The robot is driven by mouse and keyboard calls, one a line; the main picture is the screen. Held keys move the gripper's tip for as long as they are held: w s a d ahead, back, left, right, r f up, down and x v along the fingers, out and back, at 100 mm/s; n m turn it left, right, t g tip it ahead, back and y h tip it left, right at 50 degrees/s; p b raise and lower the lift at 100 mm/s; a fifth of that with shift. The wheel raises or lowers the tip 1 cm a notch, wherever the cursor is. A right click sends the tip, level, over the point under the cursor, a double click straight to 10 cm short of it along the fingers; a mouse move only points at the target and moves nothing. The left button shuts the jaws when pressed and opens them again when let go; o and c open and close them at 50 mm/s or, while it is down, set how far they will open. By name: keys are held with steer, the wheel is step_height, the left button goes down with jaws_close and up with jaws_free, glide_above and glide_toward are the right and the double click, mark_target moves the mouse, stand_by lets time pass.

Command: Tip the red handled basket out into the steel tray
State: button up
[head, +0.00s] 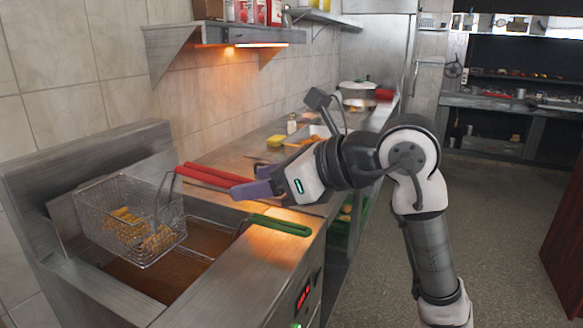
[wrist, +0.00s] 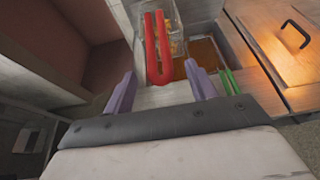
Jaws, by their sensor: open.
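The wire basket (head: 130,215) with the red handle (head: 200,173) hangs over the fryer at the left and holds golden fries. Its red handle points right, toward my gripper (head: 252,183). My gripper is open, its purple fingers at the handle's free end. In the wrist view the red handle (wrist: 158,50) lies between the two fingertips (wrist: 160,70), with a gap on each side. A shallow tray (head: 312,134), which looks like the steel tray, is on the counter behind my gripper and is partly hidden.
A green handle (head: 280,225) lies over the fryer's front right edge, close to my gripper. Brown oil (head: 160,275) fills the fryer well. A yellow item (head: 275,141), a small bottle (head: 291,124) and a pot (head: 357,90) stand along the counter. A shelf (head: 225,35) overhangs the wall side.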

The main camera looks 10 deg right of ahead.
steer(key=x, duration=0.6)
steer(key=shift+p, duration=0.35)
steer(key=c, duration=1.2)
steer(key=shift+r+p, duration=1.45)
steer(key=shift+r, duration=1.1)
jaws_close()
steer(key=shift+d, duration=0.1)
steer(key=shift+s+d+b, duration=0.25)
steer(key=shift+s+d, duration=0.5)
steer(key=shift+d, duration=0.2)
steer(key=shift+s+d+b, duration=0.25)
steer(key=shift+s+d, duration=0.45)
steer(key=shift+d, duration=0.3)
